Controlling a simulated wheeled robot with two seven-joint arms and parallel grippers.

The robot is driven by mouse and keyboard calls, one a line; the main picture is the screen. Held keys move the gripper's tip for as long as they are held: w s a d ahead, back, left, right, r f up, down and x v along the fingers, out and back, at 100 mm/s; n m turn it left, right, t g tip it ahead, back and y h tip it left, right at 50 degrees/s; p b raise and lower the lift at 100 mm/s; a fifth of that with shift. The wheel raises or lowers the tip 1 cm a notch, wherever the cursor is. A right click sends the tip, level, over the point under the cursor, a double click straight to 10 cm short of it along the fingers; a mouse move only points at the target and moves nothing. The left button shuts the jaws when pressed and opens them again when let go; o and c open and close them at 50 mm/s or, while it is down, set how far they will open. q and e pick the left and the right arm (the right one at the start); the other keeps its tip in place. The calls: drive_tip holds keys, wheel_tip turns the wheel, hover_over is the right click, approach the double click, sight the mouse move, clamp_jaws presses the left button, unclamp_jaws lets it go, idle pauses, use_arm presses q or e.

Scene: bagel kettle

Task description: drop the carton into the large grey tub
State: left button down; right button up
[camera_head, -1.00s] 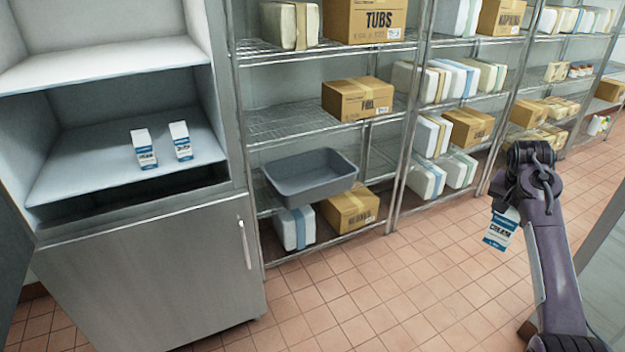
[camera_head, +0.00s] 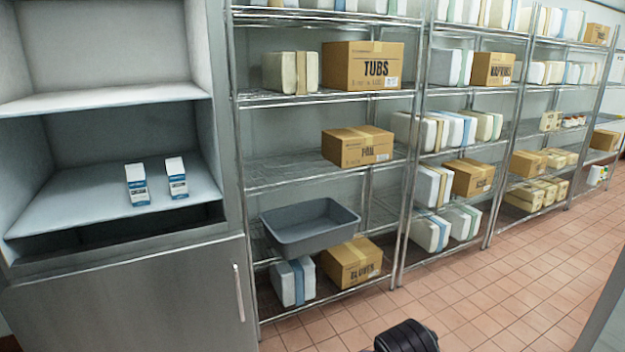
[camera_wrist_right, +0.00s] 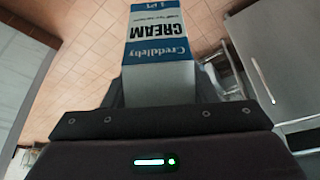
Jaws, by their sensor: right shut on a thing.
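A cream carton (camera_wrist_right: 157,45), white and blue, is held in my right gripper (camera_wrist_right: 160,85) in the right wrist view, and its lettering appears upside down there. In the head view only a dark part of my right arm (camera_head: 407,338) shows at the bottom edge; the held carton is out of that view. The large grey tub (camera_head: 310,245) sits on a lower level of the wire rack, well ahead of my arm, and looks empty. My left gripper is not in view.
Two similar cartons (camera_head: 177,178) stand on the open cabinet shelf (camera_head: 80,205) at left. The tiled floor (camera_head: 480,300) is clear.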

drive_tip(key=s+a+f+n+b, duration=0.1)
drive_tip(key=s+a+b, duration=0.1)
drive_tip(key=s+a, duration=0.4)
drive_tip(key=s, duration=0.2)
drive_tip(key=shift+s+n+y, duration=0.3)
drive_tip(key=shift+n, duration=0.1)
drive_tip(key=shift+f, duration=0.1)
